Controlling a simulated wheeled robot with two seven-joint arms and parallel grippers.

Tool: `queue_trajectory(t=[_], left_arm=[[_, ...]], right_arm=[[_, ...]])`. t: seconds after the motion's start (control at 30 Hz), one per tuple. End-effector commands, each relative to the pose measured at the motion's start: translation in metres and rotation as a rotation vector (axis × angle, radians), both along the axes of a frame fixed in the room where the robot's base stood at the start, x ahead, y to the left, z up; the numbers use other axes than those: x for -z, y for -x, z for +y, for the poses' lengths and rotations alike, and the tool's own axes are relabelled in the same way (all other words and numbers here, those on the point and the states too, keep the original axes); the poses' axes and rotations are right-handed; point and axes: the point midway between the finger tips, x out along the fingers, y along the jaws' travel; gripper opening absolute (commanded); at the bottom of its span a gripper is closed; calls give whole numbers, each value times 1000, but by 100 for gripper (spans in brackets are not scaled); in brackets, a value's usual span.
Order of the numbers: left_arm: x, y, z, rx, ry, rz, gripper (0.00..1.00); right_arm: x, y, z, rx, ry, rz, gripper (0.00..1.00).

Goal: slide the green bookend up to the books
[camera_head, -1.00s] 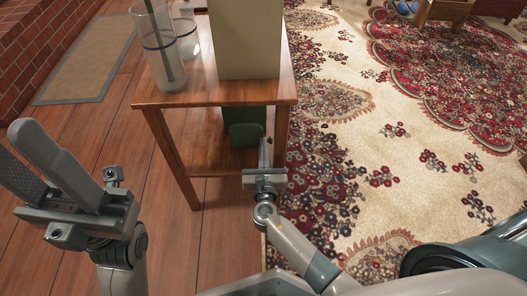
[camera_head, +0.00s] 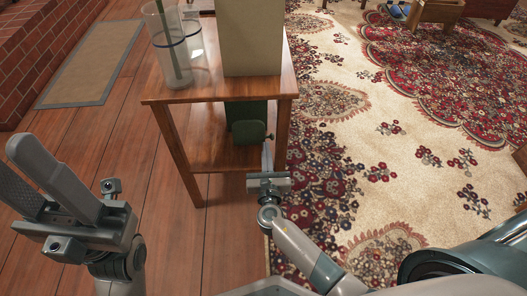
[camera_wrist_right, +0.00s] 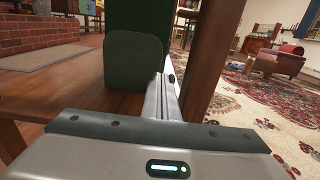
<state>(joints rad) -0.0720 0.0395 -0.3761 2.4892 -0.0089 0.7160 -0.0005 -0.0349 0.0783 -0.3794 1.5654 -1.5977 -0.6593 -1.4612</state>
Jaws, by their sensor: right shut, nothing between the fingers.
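The green bookend (camera_head: 249,132) stands upright on the lower shelf of the small wooden table, and it also shows in the right wrist view (camera_wrist_right: 133,62). A taller dark green book (camera_head: 245,109) stands right behind it; in the right wrist view the book (camera_wrist_right: 142,14) rises above the bookend. My right gripper (camera_head: 267,146) is shut and empty, its fingers just right of the bookend by the table's right front leg. In the right wrist view the fingertips reach beside the bookend's right edge; I cannot tell if they touch. My left gripper (camera_head: 20,165) is open and empty, away at the left.
The table top (camera_head: 210,88) holds a tall beige box (camera_head: 251,40) and clear glass vessels (camera_head: 176,55). The table's right front leg (camera_wrist_right: 213,70) stands close to my right gripper. The lower shelf (camera_head: 215,155) is bare left of the bookend.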

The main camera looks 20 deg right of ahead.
Motion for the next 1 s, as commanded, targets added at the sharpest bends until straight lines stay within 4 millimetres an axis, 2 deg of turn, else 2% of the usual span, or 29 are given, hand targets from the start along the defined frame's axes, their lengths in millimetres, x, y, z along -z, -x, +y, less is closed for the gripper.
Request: queue_trajectory(t=[0.1,0.37,0.57,0.8,1.0], left_arm=[[0,-1,0,-2,-1,5,42],[-3,1,2,-7,0,-5,42],[-3,2,3,-13,-2,7,42],[1,2,5,-24,-13,24,42],[7,-2,6,-34,-29,44,42]], right_arm=[[-1,1,-3,-1,1,0,0],[0,22,4,-2,-1,2,0],[0,43,9,-1,0,3,0],[0,77,19,-1,0,3,0],[0,93,24,-1,1,1,0]])
